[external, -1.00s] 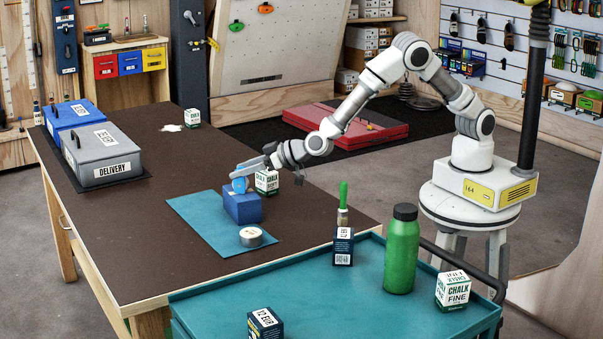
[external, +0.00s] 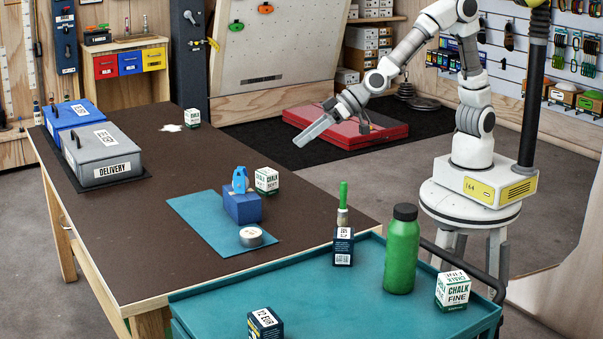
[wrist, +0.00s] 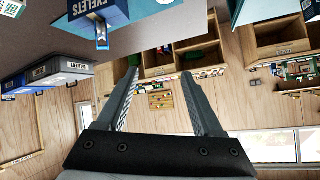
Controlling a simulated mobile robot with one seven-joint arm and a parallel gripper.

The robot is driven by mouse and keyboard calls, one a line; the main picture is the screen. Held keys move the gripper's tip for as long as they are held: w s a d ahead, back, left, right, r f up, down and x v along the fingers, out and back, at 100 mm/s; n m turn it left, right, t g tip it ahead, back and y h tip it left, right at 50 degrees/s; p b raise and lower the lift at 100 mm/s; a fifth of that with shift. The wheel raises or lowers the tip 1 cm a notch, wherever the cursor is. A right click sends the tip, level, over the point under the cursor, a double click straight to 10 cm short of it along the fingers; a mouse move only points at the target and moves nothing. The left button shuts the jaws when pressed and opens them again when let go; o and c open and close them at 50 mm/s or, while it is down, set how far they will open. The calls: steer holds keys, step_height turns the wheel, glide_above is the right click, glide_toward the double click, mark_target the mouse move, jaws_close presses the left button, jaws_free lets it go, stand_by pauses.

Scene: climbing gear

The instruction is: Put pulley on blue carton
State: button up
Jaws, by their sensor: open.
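The blue pulley (external: 240,179) stands upright on top of the blue carton (external: 242,207), which sits on the blue mat on the brown table. My gripper (external: 302,142) is raised in the air to the right of the carton and pulley, well apart from them. In the wrist view my gripper (wrist: 165,85) shows two spread fingers with nothing between them.
A chalk box (external: 267,180) stands just behind the carton. A roll of tape (external: 251,237) lies on the blue mat (external: 200,212). A grey delivery box (external: 103,155) is at the table's left. A green bottle (external: 402,250) stands on the teal cart (external: 300,300).

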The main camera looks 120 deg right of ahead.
steer(key=s+a+r+n+g+y, duration=0.1)
steer(key=s+a+r+n+y, duration=0.2)
steer(key=s+a+r, duration=0.35)
steer(key=s+a+f+n+g, duration=0.1)
steer(key=s+g, duration=0.1)
steer(key=s, duration=1.1)
steer(key=s+a+n+g, duration=0.1)
steer(key=s+n+g, duration=0.1)
steer(key=s, duration=1.1)
steer(key=shift+s+a+f, duration=0.25)
steer(key=shift+s+f, duration=0.05)
steer(key=shift+f, duration=0.05)
steer(key=shift+r, duration=0.15)
step_height(320, 180, up, 6)
steer(key=p, duration=0.5)
steer(key=shift+f+p, duration=0.25)
steer(key=shift+p, duration=0.1)
